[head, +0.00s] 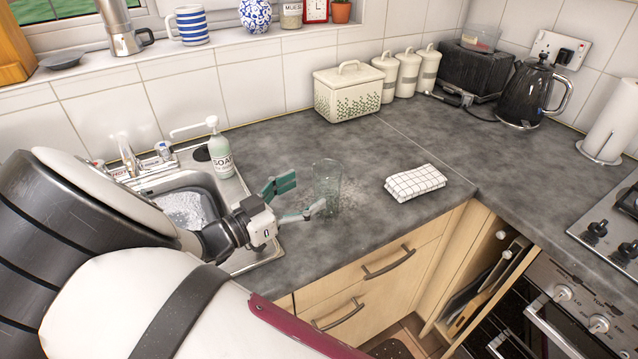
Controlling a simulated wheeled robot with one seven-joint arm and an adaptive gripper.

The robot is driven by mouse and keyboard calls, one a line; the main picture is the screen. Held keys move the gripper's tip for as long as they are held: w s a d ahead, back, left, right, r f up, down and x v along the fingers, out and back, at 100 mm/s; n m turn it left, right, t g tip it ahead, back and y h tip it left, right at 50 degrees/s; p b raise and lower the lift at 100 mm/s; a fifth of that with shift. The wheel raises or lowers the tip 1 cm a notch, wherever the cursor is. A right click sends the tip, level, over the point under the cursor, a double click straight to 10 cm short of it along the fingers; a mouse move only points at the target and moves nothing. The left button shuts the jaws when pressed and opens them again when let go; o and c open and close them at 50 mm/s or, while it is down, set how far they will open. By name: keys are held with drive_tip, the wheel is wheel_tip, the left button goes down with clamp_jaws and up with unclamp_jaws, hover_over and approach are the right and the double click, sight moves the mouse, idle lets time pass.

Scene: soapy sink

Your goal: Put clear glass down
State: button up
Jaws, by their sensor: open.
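The clear glass (327,180) stands upright on the grey worktop (300,148), to the right of the sink. My gripper (306,197) reaches in from the left, with its fingers spread apart. One finger lies at the glass's lower left and the other is up and to the left of it. I cannot tell from this view whether a finger touches the glass. Nothing shows held between the fingers.
The sink (238,205) and soap bottle (220,152) are left of the glass. A folded checked cloth (415,182) lies to its right. A bread bin (348,92) and several canisters stand behind. The worktop's front edge is close below.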

drive_tip(key=v, duration=0.5)
drive_tip(key=shift+s, duration=0.1)
idle(0.4)
